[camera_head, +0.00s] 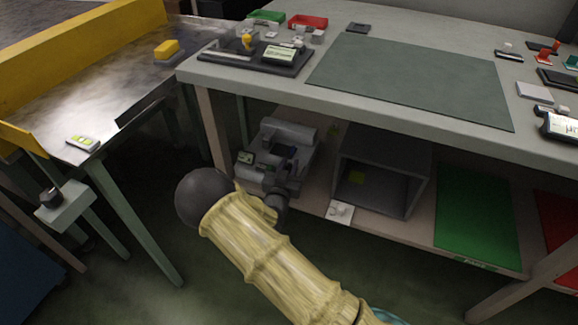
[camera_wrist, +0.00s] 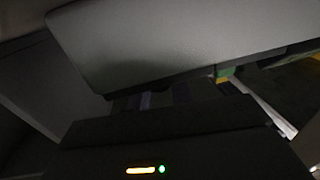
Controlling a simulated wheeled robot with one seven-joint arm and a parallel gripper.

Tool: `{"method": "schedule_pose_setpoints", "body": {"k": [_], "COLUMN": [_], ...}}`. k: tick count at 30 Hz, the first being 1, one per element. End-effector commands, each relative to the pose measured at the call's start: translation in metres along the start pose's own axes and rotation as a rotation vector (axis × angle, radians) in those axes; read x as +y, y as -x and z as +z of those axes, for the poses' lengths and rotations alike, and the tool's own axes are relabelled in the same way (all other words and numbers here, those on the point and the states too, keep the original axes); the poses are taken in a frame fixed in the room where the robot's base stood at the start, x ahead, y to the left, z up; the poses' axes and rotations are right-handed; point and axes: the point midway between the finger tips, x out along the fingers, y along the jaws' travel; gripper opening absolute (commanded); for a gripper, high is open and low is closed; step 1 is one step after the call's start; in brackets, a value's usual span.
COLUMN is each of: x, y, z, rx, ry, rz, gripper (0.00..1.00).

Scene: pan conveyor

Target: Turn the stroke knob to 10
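A small black knob (camera_head: 50,197) sits on a grey box (camera_head: 68,207) at the front left leg of the metal pan conveyor (camera_head: 75,90). Its scale and pointer are too small to read. A small device with a yellow-green display (camera_head: 83,142) lies on the conveyor's near end. My arm, in a yellowish sleeve, reaches up from the lower middle, to the right of the knob and well apart from it. A dark block with lit indicators, seemingly my gripper (camera_wrist: 165,140), fills the bottom of the wrist view. Its fingers cannot be made out. The wrist view does not show the knob.
A workbench with a grey-green mat (camera_head: 410,80) stands right of the conveyor. Its lower shelf holds an open grey box (camera_head: 385,170) and a green sheet (camera_head: 478,220). Grey machinery (camera_head: 275,155) shows under the bench. A large grey surface (camera_wrist: 180,40) is close to the wrist camera.

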Motion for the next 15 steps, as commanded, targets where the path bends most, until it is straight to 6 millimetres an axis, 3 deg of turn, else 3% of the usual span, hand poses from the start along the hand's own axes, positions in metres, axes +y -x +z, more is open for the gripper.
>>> {"method": "schedule_pose_setpoints", "body": {"k": [2, 15], "x": [-0.0001, -0.0012], "y": [0.0002, -0.0005], "z": [0.0002, -0.0006], "rx": [0.000, 0.006], "ry": [0.000, -0.003], "rz": [0.000, 0.109], "gripper": [0.00, 0.00]}}
